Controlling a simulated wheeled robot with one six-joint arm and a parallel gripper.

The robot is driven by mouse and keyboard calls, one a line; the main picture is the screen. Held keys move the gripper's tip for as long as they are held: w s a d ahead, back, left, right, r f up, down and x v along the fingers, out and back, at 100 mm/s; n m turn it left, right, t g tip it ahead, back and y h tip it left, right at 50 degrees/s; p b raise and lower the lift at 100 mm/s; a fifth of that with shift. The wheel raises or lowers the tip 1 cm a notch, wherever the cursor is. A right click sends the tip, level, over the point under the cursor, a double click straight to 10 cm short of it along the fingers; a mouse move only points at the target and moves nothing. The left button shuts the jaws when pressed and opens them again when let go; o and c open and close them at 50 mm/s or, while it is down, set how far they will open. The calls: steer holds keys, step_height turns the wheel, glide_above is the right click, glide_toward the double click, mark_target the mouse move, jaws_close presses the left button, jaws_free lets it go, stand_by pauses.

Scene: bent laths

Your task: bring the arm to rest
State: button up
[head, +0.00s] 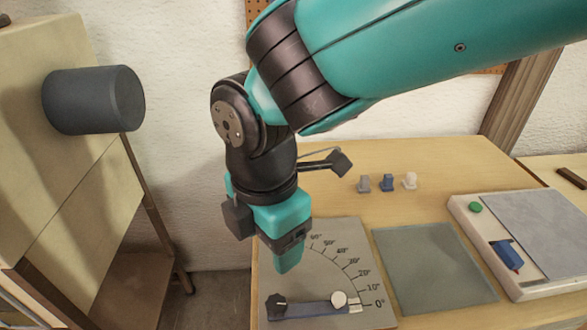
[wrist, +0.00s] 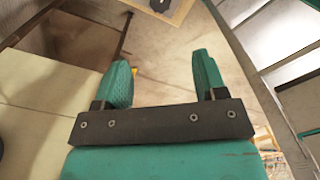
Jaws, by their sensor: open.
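My gripper (head: 288,262) hangs down from my teal and black arm in the head view, over the left part of the wooden table (head: 440,155). In the wrist view my gripper (wrist: 163,80) shows two teal fingers spread apart with nothing between them. Below it in the head view is a grey angle board (head: 345,250) with degree marks. A dark blue bar (head: 310,311) lies along its front edge, with a black knob (head: 277,305) at the left and a pale round knob (head: 339,299) at the right.
A grey-green mat (head: 432,268) lies right of the angle board. A white tray (head: 480,230) with a grey panel, green button and blue block is farther right. Several small pegs (head: 387,183) stand behind. A dark cylinder (head: 93,100) juts from a wooden cabinet (head: 50,190) at left.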

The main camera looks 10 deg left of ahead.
steer(key=w+d+r+m+y, duration=0.2)
steer(key=d+r+m, duration=0.2)
steer(key=d+m, duration=0.6)
steer(key=s+d+r+m+y, duration=0.2)
steer(key=s+d+m, duration=0.5)
steer(key=d+m, duration=0.3)
steer(key=shift+d+m, duration=0.4)
steer(key=shift+d, duration=0.8)
